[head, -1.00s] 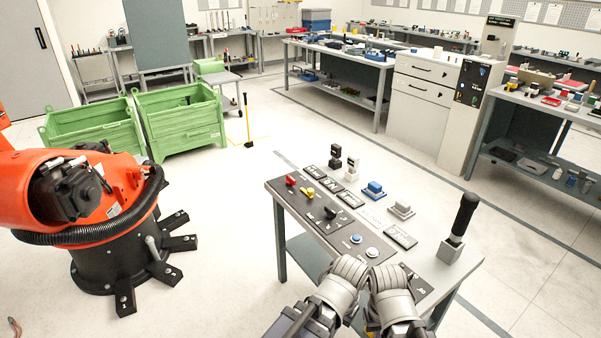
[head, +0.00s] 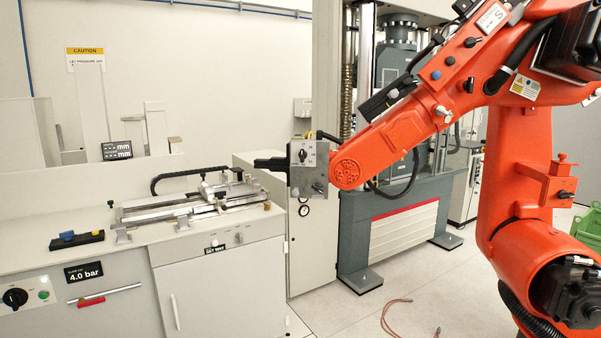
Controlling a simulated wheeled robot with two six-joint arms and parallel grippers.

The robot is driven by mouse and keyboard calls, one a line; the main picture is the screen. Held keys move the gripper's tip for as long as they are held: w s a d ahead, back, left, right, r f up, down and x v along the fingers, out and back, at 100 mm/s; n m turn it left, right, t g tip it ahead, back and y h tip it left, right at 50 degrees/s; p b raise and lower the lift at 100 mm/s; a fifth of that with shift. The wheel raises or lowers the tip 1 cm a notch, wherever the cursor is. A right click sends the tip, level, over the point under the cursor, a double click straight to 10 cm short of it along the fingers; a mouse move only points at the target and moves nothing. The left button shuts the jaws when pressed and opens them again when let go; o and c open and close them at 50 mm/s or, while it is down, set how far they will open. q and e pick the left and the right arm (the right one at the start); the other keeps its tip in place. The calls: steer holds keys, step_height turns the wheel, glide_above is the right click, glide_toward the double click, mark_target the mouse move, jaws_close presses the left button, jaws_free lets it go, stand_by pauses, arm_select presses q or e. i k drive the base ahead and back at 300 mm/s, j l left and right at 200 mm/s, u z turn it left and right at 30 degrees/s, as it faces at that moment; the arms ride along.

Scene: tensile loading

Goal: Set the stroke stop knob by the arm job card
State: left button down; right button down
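A large orange robot arm (head: 400,133) reaches in from the right. A white card (head: 491,17) with a large letter S is on its upper link; the smaller print is unreadable. A grey box (head: 310,168) at the arm's end carries a small dark dial (head: 303,155) with marks around it, too small to read. Black jaws (head: 270,163) stick out left from that box. I cannot tell which knob is the stroke stop knob. Neither of my grippers is in view.
A grey testing machine (head: 400,225) stands behind the arm. A hose (head: 395,312) lies on open floor.

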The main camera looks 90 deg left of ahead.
mark_target(302, 155)
steer(key=u, duration=2.85)
